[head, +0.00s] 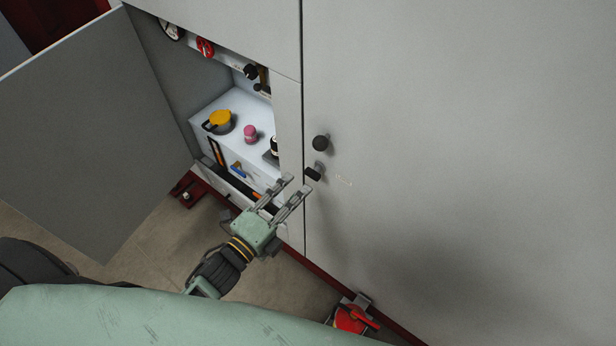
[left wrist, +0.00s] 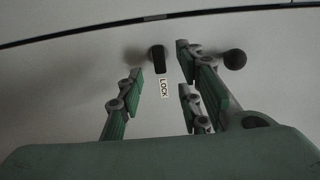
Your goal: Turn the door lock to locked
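The door lock is a small dark turn knob (head: 315,172) on the large grey door (head: 470,150), just below a round black door knob (head: 321,142). In the left wrist view the lock knob (left wrist: 158,59) stands lengthwise toward a white label reading LOCK (left wrist: 164,88). The round knob (left wrist: 235,60) is to its right there. My left gripper (head: 297,184) is open and empty, with its fingertips just short of the lock knob. In the left wrist view the fingers (left wrist: 158,76) are spread, with the lock knob ahead between them. Contact is not visible. My right gripper is not in view.
An open grey cabinet door (head: 90,130) swings out at the left. Inside the cabinet are a yellow-topped pot (head: 221,122), a pink item (head: 250,133) and gauges. A red-handled device (head: 352,318) sits low at the door's base. The door face to the right is clear.

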